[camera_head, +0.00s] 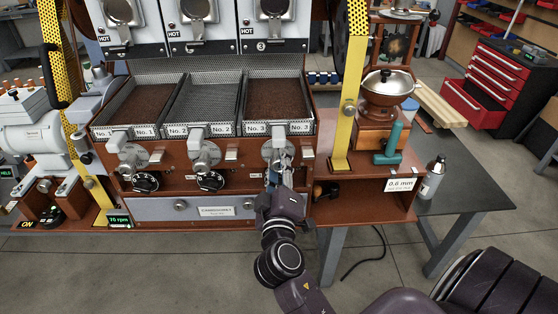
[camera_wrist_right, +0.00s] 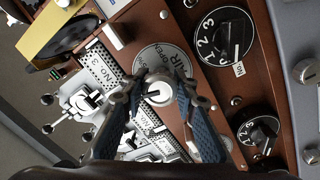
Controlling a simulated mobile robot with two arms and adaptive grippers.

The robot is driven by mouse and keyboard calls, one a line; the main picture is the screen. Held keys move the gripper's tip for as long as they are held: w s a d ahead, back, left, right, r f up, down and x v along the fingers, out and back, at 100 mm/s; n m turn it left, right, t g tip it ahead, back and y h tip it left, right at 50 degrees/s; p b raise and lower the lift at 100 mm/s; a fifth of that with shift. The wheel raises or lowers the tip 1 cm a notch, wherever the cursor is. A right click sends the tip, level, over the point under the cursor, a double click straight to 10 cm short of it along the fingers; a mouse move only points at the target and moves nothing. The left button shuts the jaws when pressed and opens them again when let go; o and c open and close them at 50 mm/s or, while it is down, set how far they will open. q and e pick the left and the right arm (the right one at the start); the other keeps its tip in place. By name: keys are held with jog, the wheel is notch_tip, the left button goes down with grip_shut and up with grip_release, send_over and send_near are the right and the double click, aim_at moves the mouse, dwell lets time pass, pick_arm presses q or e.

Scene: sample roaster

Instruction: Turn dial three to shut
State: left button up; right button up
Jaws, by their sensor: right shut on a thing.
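Dial three is a round silver plate (camera_head: 268,154) with a pale knob, below the No. 3 tray in the head view. In the right wrist view the dial plate (camera_wrist_right: 168,58) shows the words AIR and OPEN; my fingers cover part of it. My right gripper (camera_head: 279,163) reaches it from below. In the wrist view the fingertips (camera_wrist_right: 159,90) close on both sides of the round silver knob (camera_wrist_right: 160,96) at the plate's centre. I cannot tell clearly where the knob points. My left gripper is not in view.
Black numbered dials (camera_wrist_right: 225,38) sit beside the plate in the wrist view. Neighbouring silver dials one (camera_head: 130,157) and two (camera_head: 204,155) stand to the left. The No. 3 tray (camera_head: 306,95) is above.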

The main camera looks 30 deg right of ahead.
jog(key=n+p, duration=0.1)
jog(key=n, duration=0.3)
jog(key=shift+r, duration=0.15)
jog(key=n+p, duration=0.2)
jog(key=n, duration=0.2)
jog(key=shift+t, duration=0.3)
jog(key=n+y+p, duration=0.1)
jog(key=n+p, duration=0.3)
jog(key=n, duration=0.2)
jog(key=shift+r+n, duration=0.15)
jog(key=shift+n, duration=0.25)
jog(key=n+p, duration=0.2)
jog(key=n, duration=0.1)
jog(key=shift+n+p, duration=0.3)
jog(key=shift+n, duration=0.1)
jog(key=n+p, duration=0.3)
jog(key=shift+n+y, duration=0.4)
jog(key=n+p, duration=0.3)
jog(key=n, duration=0.1)
jog(key=shift+n+p, duration=0.9)
jog(key=shift+p, duration=0.05)
jog(key=shift+f, duration=0.2)
